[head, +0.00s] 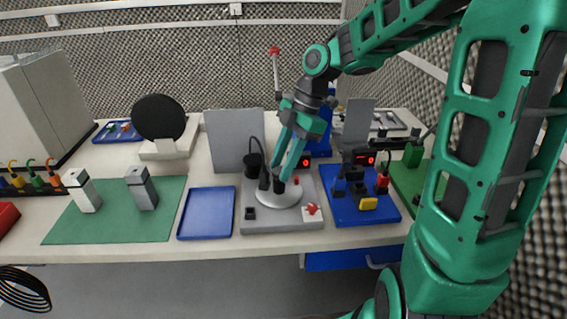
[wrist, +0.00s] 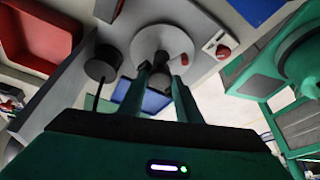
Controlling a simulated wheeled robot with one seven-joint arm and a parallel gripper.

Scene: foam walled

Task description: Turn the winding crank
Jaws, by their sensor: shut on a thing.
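The winding crank has a light round disc (head: 279,196) on a grey base plate (head: 255,222) near the table's front. My gripper (head: 279,181) reaches down from above, tilted, and is shut on the crank's handle just over the disc. The handle is mostly hidden by the fingers in the head view. In the wrist view the disc (wrist: 163,40) lies beyond my fingertips (wrist: 161,72), with the dark handle between them.
A black cylinder (head: 252,165) with a cable stands left of the crank. A red knob (head: 312,209) is at the base's front right. A blue tray (head: 207,213) lies to the left, and a blue panel (head: 345,211) with a yellow block (head: 368,203) to the right.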

